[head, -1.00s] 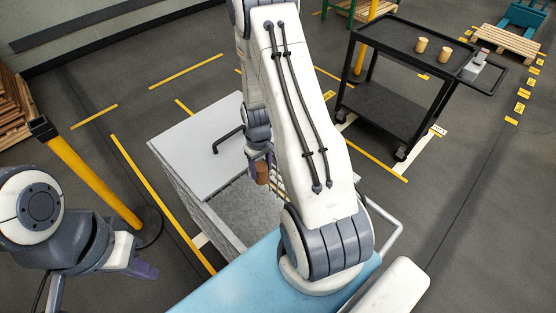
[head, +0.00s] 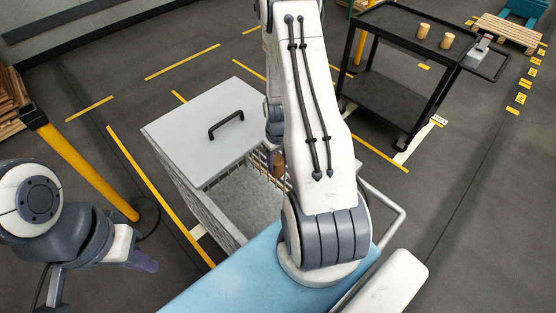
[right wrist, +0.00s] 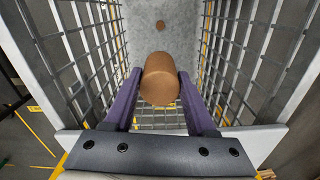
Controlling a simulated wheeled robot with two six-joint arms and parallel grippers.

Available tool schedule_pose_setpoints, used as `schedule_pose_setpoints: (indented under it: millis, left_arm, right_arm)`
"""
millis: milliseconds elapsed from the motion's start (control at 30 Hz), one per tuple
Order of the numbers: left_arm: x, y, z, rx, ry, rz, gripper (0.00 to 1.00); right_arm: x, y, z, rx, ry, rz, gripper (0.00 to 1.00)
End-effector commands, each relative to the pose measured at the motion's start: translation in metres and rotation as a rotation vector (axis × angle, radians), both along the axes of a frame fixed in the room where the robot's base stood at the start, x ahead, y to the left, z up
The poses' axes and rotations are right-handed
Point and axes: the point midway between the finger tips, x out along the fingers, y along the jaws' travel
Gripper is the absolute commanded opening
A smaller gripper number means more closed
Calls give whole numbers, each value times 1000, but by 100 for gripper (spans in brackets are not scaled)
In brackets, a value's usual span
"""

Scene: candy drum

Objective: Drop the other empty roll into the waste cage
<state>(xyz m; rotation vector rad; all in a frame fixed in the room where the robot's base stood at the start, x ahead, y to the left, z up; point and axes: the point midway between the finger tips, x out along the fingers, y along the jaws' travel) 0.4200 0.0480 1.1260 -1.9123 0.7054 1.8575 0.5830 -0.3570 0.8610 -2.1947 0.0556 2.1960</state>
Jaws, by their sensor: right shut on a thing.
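My right gripper (right wrist: 160,82) is shut on a brown cardboard roll (right wrist: 160,78), with a purple finger on each side of it. In the right wrist view the roll is over the inside of the waste cage (right wrist: 75,82), between its wire walls. A second, small-looking brown roll (right wrist: 160,25) lies on the grey cage floor. In the head view the held roll (head: 277,165) shows beside my right arm, at the cage's (head: 217,222) right side. My left gripper (head: 145,262) hangs at the lower left, its fingers seen edge-on, so its opening is unclear.
A grey lid (head: 205,140) with a black handle covers the far part of the cage. A black cart (head: 385,40) at the upper right carries two tan rolls (head: 424,30). A yellow post (head: 85,172) stands left of the cage. My right arm hides part of the cage.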

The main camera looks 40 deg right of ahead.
Motion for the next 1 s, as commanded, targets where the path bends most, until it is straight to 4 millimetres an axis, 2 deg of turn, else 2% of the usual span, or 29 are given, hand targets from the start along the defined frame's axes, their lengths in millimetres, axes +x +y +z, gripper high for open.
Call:
schedule_pose_setpoints:
  millis: [200, 233, 300, 667, 867, 1000]
  left_arm:
    - [0, 0, 1, 0, 0, 0, 0]
    - [0, 0, 1, 0, 0, 0, 0]
    - [0, 0, 1, 0, 0, 0, 0]
    - [0, 0, 0, 0, 0, 0, 0]
    - [0, 0, -5, 0, 0, 0, 0]
    - [0, 0, -8, 0, 0, 0, 0]
  right_arm:
    - [0, 0, 0, 0, 0, 0, 2]
    - [0, 0, 0, 0, 0, 0, 68]
    - [0, 0, 0, 0, 0, 0, 91]
    - [0, 0, 3, -1, -1, 0, 91]
    - [1, -1, 27, -2, -4, 0, 91]
    - [1, -1, 54, -3, -6, 0, 91]
